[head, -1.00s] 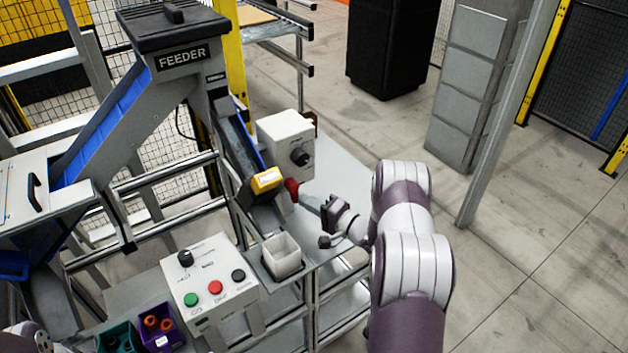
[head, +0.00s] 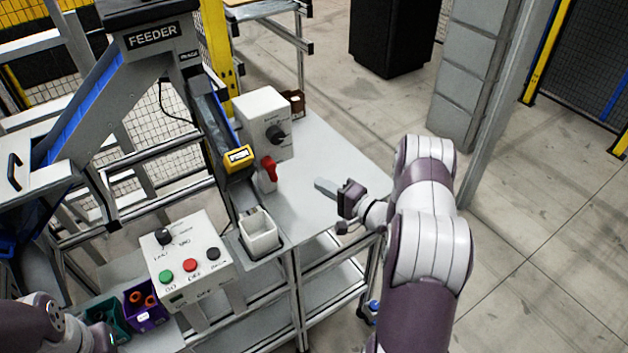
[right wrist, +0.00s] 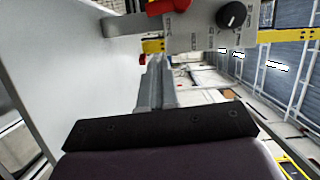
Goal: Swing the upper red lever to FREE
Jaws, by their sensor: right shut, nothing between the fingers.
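A red lever (head: 269,168) stands beside the lower end of the feeder chute, close to the yellow block (head: 238,158). A red part (right wrist: 166,6) also shows at the top edge of the right wrist view, and a smaller red piece (right wrist: 143,59) shows below it. I cannot read FREE beside either. My right gripper (head: 320,186) is shut and empty, right of the lever and apart from it, over the grey table. Its closed fingers (right wrist: 158,85) point away from the wrist camera. My left arm shows at the lower left; its gripper is out of view.
A white box with a black knob (head: 264,122) stands behind the lever. A white square cup (head: 260,233) sits in front of it. A button panel (head: 190,262) and coloured bins (head: 146,302) are nearer. The grey tabletop (head: 325,150) right of the lever is mostly clear.

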